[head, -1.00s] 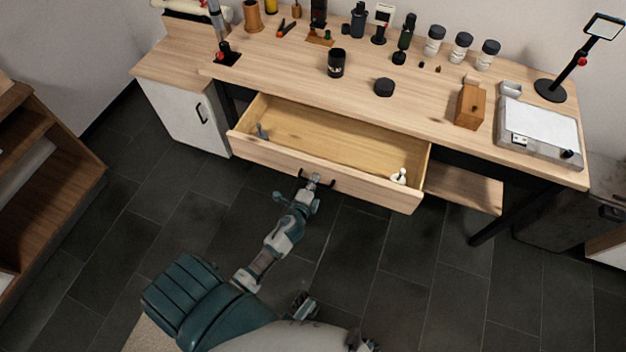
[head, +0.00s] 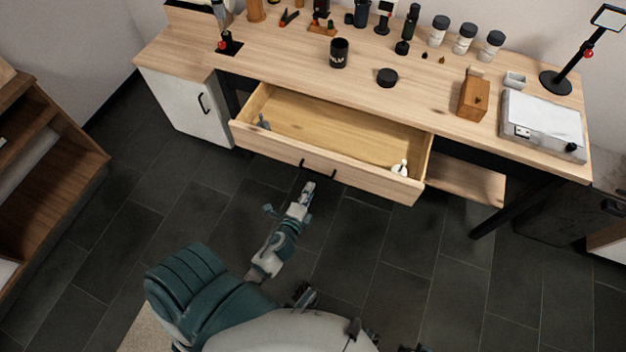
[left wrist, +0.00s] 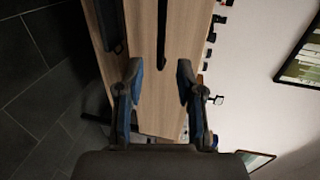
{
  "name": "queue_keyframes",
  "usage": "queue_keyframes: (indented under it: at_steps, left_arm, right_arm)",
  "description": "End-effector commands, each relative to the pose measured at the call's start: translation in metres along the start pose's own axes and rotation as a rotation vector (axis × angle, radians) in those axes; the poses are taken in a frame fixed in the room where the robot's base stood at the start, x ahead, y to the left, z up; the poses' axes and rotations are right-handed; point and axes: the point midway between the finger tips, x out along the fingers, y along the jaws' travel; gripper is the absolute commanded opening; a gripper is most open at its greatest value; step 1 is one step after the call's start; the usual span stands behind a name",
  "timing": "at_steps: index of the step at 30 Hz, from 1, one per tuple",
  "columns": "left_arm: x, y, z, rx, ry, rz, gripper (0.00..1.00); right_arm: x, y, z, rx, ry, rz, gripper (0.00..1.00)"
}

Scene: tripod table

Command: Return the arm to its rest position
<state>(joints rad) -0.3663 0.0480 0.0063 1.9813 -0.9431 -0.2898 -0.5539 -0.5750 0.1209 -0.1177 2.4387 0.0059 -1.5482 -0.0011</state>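My left arm reaches up from the bottom of the head view. Its left gripper (head: 308,188) is a little in front of the open drawer's front panel (head: 330,176), just below the dark handle (head: 318,169), with a small gap between them. In the left wrist view the two fingers of the left gripper (left wrist: 158,82) are spread apart with nothing between them, and pale wood lies beyond. My right gripper cannot be made out in either view.
The drawer stands pulled out from the wooden table (head: 430,105). It holds a small grey-blue item (head: 263,122) and a white item (head: 400,168). A black mug (head: 339,53) and a wooden block (head: 474,98) stand above. A wooden shelf (head: 50,190) is at left. The floor between is clear.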

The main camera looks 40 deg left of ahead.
Motion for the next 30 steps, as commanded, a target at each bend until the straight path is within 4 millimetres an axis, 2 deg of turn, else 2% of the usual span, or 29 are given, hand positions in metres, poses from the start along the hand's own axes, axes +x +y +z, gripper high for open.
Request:
queue_keyframes:
  at_steps: [3,7,30]
  left_arm:
    - [-0.016,0.001,-0.001,-0.002,0.001,0.001,0.37]
    - [-0.024,0.000,-0.001,-0.001,0.001,-0.001,0.37]
    - [-0.025,0.000,0.000,0.000,0.001,0.000,0.37]
  right_arm:
    - [0.000,0.000,0.000,0.000,0.000,0.001,0.40]
    - [0.000,-0.001,-0.001,0.000,0.000,0.002,0.40]
    - [-0.001,-0.001,-0.001,0.000,0.002,0.003,0.40]
